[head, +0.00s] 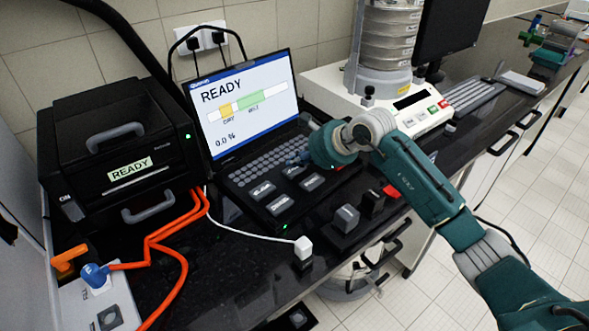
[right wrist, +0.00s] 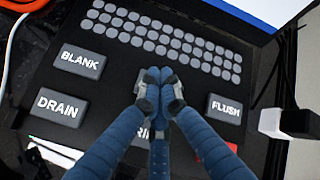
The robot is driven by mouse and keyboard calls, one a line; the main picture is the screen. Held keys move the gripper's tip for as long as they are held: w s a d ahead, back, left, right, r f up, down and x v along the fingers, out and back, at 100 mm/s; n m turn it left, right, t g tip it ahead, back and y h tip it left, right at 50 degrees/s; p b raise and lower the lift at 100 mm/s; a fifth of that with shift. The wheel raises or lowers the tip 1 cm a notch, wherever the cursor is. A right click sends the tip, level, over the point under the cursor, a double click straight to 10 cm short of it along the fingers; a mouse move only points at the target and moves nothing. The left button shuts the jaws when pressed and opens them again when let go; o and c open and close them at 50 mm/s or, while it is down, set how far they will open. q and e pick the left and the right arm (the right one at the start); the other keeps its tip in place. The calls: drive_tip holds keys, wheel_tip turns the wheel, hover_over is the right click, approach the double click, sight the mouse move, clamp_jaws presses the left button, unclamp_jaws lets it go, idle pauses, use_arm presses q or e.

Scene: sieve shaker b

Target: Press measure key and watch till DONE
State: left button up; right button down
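The laptop-like instrument (head: 262,150) stands open on the dark bench. Its screen (head: 243,105) reads READY and 0.0 %, with a yellow and green bar. My right gripper (head: 297,160) is over the right side of its keyboard. In the right wrist view, its blue fingers (right wrist: 159,88) are shut together over the panel, between the BLANK key (right wrist: 80,61) and the FLUSH key (right wrist: 224,109). The DRAIN key (right wrist: 62,106) is at lower left. Another key is partly covered by the fingers. No key marked measure is readable. Whether the fingertips touch the panel, I cannot tell. My left gripper is out of view.
A black unit (head: 115,135) labelled READY stands left, with orange cables (head: 165,235) in front. A white plug-like block (head: 303,248) and small dark blocks (head: 345,218) lie near the front edge. A sieve shaker (head: 385,75) stands behind my right arm.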

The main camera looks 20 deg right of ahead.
sight(296, 171)
drive_tip(key=shift+f+b, duration=0.5)
idle(0.3)
idle(0.4)
drive_tip(key=shift+r+p, duration=0.4)
drive_tip(key=shift+r, duration=0.5)
drive_tip(key=shift+r, duration=0.1)
drive_tip(key=shift+r+p, duration=1.3)
drive_tip(key=shift+r, duration=1.15)
drive_tip(key=shift+f, duration=0.1)
